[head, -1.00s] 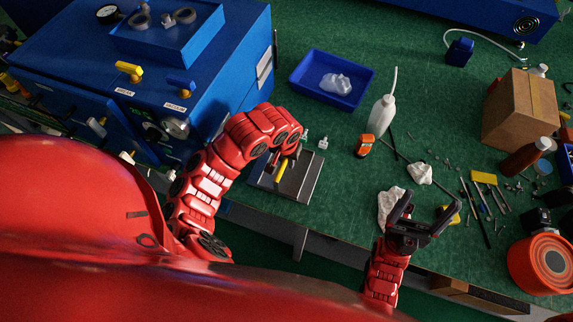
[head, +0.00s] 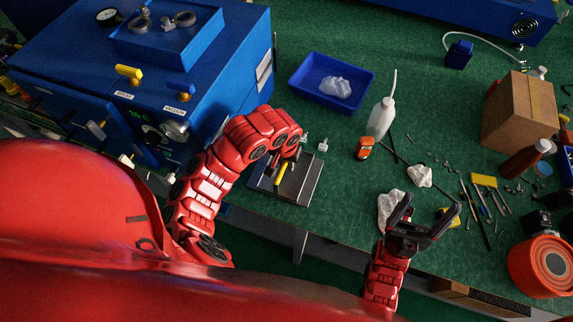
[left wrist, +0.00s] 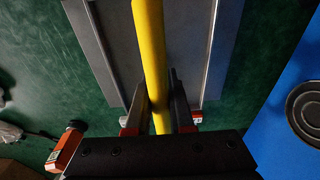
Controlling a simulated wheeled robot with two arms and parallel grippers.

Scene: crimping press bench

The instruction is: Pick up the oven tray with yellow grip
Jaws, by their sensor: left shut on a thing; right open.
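The oven tray (head: 303,182) is a dark grey metal plate with raised edges near the front edge of the bench, right of the blue oven. Its yellow grip (head: 281,173) stands over its left part. The tray (left wrist: 190,50) and the yellow grip (left wrist: 150,50) also show in the left wrist view. My left gripper (left wrist: 160,115) is shut on the yellow grip, with a finger on each side of it. In the head view my left arm partly hides the gripper and tray. My right gripper (head: 428,212) is open and empty over the bench's front edge.
The blue oven (head: 215,100) stands close on the left. A blue bin (head: 305,98) with a crumpled white cloth lies behind the tray. A white bottle (head: 380,118) and orange object (head: 364,147) stand to the right. Tools and a cardboard box (head: 520,112) fill the right side.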

